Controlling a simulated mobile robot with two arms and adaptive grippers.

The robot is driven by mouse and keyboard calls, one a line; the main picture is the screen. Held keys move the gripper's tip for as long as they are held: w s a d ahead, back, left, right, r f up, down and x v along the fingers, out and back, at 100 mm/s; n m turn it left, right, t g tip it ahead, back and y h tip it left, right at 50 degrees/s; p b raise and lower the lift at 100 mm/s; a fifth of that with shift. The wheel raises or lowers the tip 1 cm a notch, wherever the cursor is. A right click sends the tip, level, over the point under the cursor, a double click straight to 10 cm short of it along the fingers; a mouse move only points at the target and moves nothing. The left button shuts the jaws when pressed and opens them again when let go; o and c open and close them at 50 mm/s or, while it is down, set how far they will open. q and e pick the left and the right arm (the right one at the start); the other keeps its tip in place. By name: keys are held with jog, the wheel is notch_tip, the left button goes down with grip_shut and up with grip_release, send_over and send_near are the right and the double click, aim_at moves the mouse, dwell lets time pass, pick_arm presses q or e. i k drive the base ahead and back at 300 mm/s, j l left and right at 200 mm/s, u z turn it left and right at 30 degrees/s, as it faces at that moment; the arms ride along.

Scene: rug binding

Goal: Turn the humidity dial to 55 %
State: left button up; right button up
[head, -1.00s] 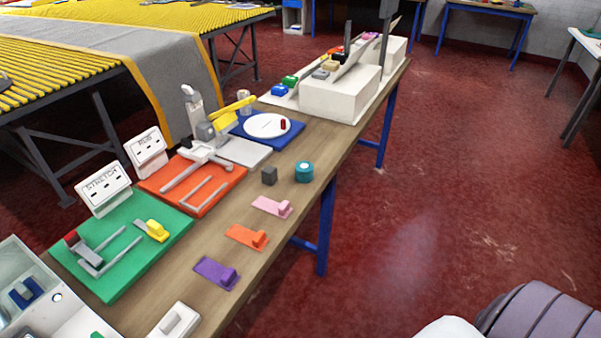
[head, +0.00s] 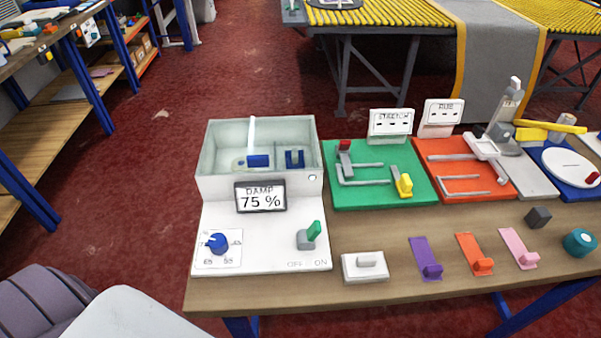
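The humidity dial is a blue knob (head: 217,243) on a white scale plate (head: 232,262) at the front left of a white humidity box (head: 262,222). The scale's lower marks look like 65 and 55; the other marks are too small to read. The knob's light pointer seems to face left. The display (head: 261,196) above reads "DAMP 75 %". A green-handled switch (head: 311,235) stands right of the dial, over the words OFF and ON, with its handle leaning to the right. Neither of my grippers is in view.
The box stands at the table's left end. To its right are a green board (head: 376,195), an orange board (head: 462,188), a white block (head: 364,266) and small coloured pieces along the front. A shelf bench (head: 85,135) stands at the far left, with red floor between.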

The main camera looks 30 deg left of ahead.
aim_at(218, 243)
jog(key=u, duration=1.45)
